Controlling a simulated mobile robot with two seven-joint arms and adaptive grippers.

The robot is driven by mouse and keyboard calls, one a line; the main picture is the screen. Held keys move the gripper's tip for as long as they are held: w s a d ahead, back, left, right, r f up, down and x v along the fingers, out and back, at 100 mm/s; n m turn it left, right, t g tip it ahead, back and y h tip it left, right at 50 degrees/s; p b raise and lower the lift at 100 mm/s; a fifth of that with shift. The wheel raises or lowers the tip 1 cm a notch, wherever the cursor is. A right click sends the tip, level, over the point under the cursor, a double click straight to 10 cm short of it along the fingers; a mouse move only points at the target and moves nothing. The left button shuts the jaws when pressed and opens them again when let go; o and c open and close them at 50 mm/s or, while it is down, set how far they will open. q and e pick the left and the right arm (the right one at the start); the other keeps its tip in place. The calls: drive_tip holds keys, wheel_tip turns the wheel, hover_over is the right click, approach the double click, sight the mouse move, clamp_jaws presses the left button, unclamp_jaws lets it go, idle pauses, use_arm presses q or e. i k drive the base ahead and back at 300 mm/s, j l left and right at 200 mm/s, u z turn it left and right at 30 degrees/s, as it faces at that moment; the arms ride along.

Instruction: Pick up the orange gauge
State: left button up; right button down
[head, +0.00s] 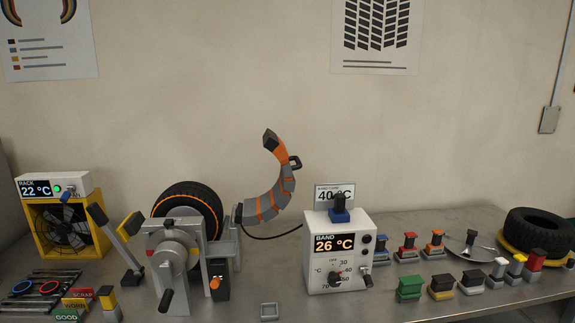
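A small gauge-like piece with an orange top (435,242) stands on the metal bench right of centre. It is the rightmost in a short row, beside a red-topped piece (408,246) and a blue-topped piece (382,247). It appears upright, and nothing covers it. Neither of my grippers shows in the head view.
A white control box (352,248) reading 26 °C stands left of the row. A shallow dish (476,247) is just right of it. Several coloured blocks (442,288) sit in front. A clamped tyre (188,205) is at left, another tyre (540,230) at far right.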

sight(435, 248)
drive_tip(key=i+l+u, duration=0.1)
drive_tip(key=l+u, duration=0.3)
drive_tip(key=i+l, duration=0.9)
drive_tip(key=l+u, duration=0.2)
drive_tip(key=l, duration=0.2)
drive_tip(key=k+l+u, duration=0.2)
drive_tip(key=l, duration=0.15)
drive_tip(key=l+u, duration=0.2)
drive_tip(key=l, duration=0.2)
drive_tip(key=k+l+u, duration=0.2)
drive_tip(key=l, duration=0.15)
drive_tip(key=k+l+u, duration=0.2)
drive_tip(key=l, duration=0.15)
